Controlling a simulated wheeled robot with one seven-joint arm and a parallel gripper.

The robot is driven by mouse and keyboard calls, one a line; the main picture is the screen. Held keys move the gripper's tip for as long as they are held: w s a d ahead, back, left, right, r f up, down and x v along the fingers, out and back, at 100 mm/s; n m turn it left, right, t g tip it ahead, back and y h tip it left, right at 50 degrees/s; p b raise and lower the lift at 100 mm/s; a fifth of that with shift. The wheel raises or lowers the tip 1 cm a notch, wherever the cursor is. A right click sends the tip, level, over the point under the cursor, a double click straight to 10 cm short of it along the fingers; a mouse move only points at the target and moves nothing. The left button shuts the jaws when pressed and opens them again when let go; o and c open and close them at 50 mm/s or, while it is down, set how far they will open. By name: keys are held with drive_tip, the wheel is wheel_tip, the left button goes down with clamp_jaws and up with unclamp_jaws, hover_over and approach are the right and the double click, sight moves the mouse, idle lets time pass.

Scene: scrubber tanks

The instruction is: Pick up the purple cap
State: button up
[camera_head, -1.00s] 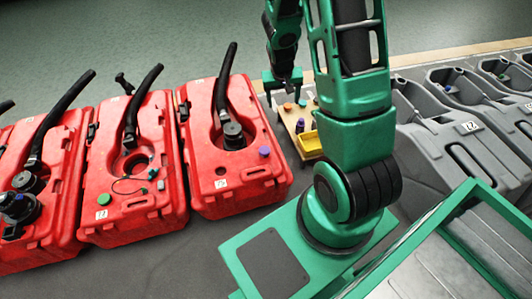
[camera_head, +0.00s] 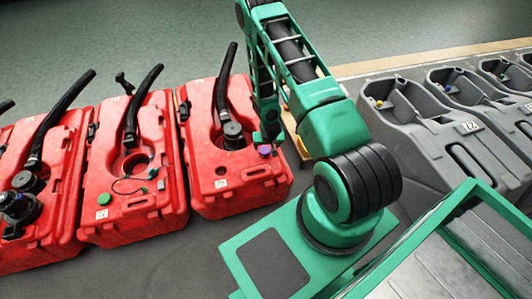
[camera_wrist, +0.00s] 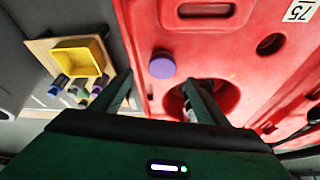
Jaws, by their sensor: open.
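The purple cap (camera_head: 265,149) sits on the right-hand red tank (camera_head: 222,186), near its right edge. In the wrist view the cap (camera_wrist: 161,67) is round and sits on the red tank surface, in the gap between the fingers and a little beyond their tips. My gripper (camera_wrist: 158,84) is open and empty. In the head view my gripper (camera_head: 268,134) is close to the cap, just above it in the picture, and partly hidden by my arm. I cannot tell the exact height between them.
A black hose and cap (camera_head: 233,134) stand in the same tank's opening, close to my gripper. In the wrist view, a wooden board (camera_wrist: 42,98) with a yellow bin (camera_wrist: 76,60) and several small bottles lies to the left. Grey tanks (camera_head: 440,120) stand at the right.

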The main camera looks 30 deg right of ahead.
sight(265, 150)
drive_tip(key=x, duration=0.4)
drive_tip(key=shift+f, duration=0.15)
drive_tip(key=shift+w+x, duration=0.15)
drive_tip(key=shift+x, duration=1.2)
drive_tip(key=shift+w+x, duration=0.15)
drive_tip(key=shift+x, duration=1.2)
drive_tip(key=shift+a, duration=0.1)
drive_tip(key=c, duration=1.1)
